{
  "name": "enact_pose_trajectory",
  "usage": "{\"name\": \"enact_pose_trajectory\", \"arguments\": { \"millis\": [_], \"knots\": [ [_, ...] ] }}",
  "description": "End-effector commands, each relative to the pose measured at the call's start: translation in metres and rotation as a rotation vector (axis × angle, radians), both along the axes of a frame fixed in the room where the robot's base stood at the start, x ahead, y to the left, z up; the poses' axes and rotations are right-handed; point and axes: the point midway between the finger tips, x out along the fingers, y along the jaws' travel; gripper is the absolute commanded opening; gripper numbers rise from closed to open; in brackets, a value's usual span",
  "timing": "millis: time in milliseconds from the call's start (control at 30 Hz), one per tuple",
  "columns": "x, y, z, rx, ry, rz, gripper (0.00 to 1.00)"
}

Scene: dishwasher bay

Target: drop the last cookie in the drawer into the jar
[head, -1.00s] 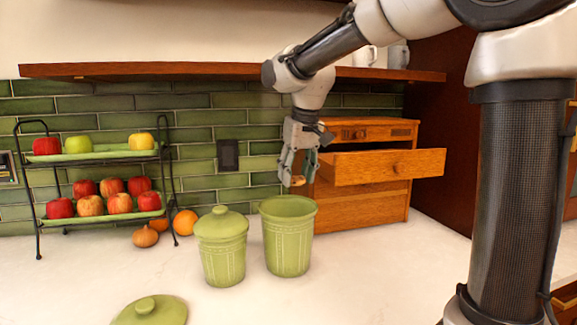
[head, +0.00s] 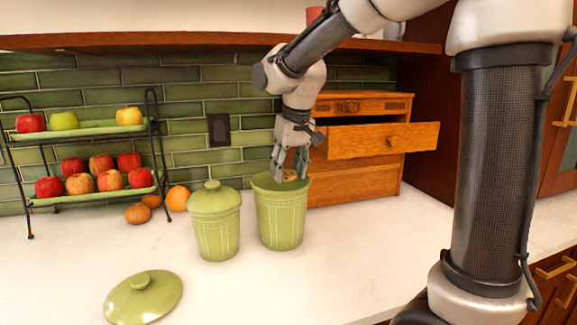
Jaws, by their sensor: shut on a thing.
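My gripper (head: 290,178) points down over the mouth of the open green jar (head: 281,222). It is shut on a small brown cookie (head: 291,176), which sits at about the height of the jar's rim. The fingertips overlap the rim in the picture, so I cannot tell exactly how far inside they are. The wooden drawer (head: 375,140) of the small cabinet is pulled out to the right, behind the jar. The inside of the drawer is hidden from this view.
A lidded green jar (head: 215,227) stands just left of the open jar. A loose green lid (head: 143,297) lies on the counter in front. A two-tier fruit rack (head: 90,130) stands at the left, with an orange (head: 177,198) beside it. The front counter is mostly clear.

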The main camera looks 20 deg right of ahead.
Motion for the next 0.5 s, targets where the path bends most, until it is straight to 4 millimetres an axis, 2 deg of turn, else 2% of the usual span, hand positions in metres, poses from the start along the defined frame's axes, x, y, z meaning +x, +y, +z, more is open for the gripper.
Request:
{"name": "enact_pose_trajectory", "arguments": {
  "millis": [33,133,167,500],
  "knots": [
    [0.0000,0.0000,0.0001,0.000,0.000,0.000,0.53],
    [0.0000,0.0000,0.0002,0.000,0.000,0.000,0.72],
    [0.0000,0.0000,0.0002,0.000,0.000,0.000,0.73],
    [-0.0004,-0.0001,0.0025,0.000,-0.001,0.000,0.73]
  ]
}}
